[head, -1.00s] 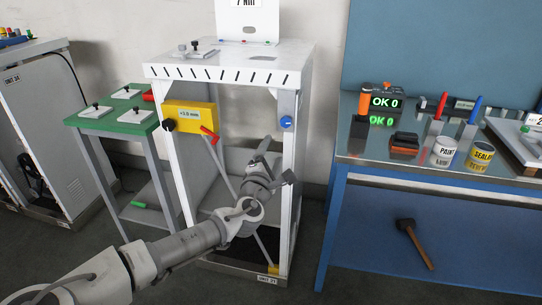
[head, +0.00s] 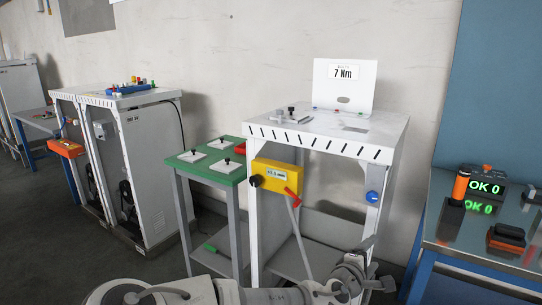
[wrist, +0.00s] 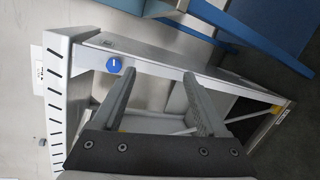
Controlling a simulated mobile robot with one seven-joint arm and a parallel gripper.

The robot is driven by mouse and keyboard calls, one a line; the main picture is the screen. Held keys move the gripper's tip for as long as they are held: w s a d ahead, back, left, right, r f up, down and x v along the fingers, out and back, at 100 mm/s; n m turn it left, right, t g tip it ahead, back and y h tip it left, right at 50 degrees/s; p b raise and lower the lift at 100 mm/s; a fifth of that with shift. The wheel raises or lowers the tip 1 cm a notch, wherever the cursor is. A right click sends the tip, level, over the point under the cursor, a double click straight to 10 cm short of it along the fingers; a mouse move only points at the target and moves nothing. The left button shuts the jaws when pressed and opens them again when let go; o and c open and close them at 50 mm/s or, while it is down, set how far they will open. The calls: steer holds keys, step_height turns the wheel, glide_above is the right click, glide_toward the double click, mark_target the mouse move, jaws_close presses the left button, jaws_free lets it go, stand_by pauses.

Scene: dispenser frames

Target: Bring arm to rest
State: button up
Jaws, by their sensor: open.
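My arm reaches in from the bottom of the head view, and my gripper (head: 372,262) is at the right front leg of the white dispenser frame (head: 330,128). In the wrist view my gripper (wrist: 160,92) shows two grey fingers spread wide apart with nothing between them. Beyond the fingers are the frame's leg and its open lower part. A blue knob (wrist: 114,65) on the leg lies beyond the fingers, apart from them; it also shows in the head view (head: 373,197).
A yellow box (head: 277,178) with a red lever (head: 292,196) sits on the frame's front. A green-topped table (head: 206,160) stands left of it. A blue-legged bench (head: 440,235) with an orange-and-black tool (head: 460,184) stands at right. Bare floor lies at lower left.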

steer(key=s+a+f+m+g+y+p, duration=0.2)
steer(key=s+f+m+g+y, duration=0.3)
steer(key=s+f+m+g, duration=0.3)
steer(key=s+a+r+m+y+p, duration=0.25)
steer(key=s+a+r, duration=0.2)
steer(key=r, duration=0.35)
steer(key=s+a+r+m+y+p, duration=0.1)
steer(key=s+a+r+y, duration=0.25)
steer(key=a+r, duration=0.3)
steer(key=s+r+t+p, duration=0.1)
steer(key=s+r, duration=0.4)
steer(key=r, duration=0.2)
steer(key=s+r+m+t+p, duration=0.1)
steer(key=s+r, duration=0.3)
steer(key=r, duration=0.3)
steer(key=shift+s, duration=0.35)
